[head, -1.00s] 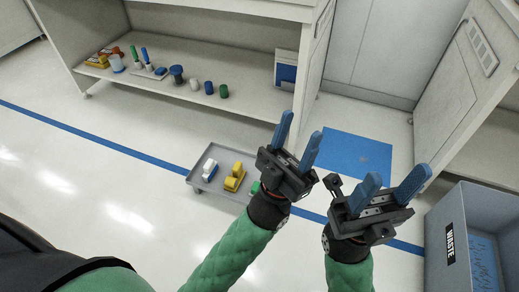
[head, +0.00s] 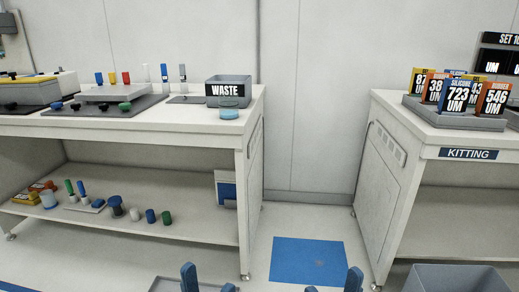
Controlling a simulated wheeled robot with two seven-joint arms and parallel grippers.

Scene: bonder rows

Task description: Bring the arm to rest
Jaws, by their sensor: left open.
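My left gripper (head: 208,281) shows at the bottom edge of the head view, left of the middle. Only its two blue fingertips are in the picture, apart, with nothing seen between them. My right gripper (head: 333,285) is at the bottom edge too, further right. Its two blue fingertips stand apart with a clear gap. Both wrists and the arms are cut off below the picture. The fingers point upward and appear clear of the benches.
A bench (head: 250,92) with a WASTE bin (head: 228,90) stands at left, with several small parts on its lower shelf. A KITTING bench (head: 385,101) stands at right. A blue floor mat (head: 308,262) lies between. A grey bin (head: 458,278) is at bottom right.

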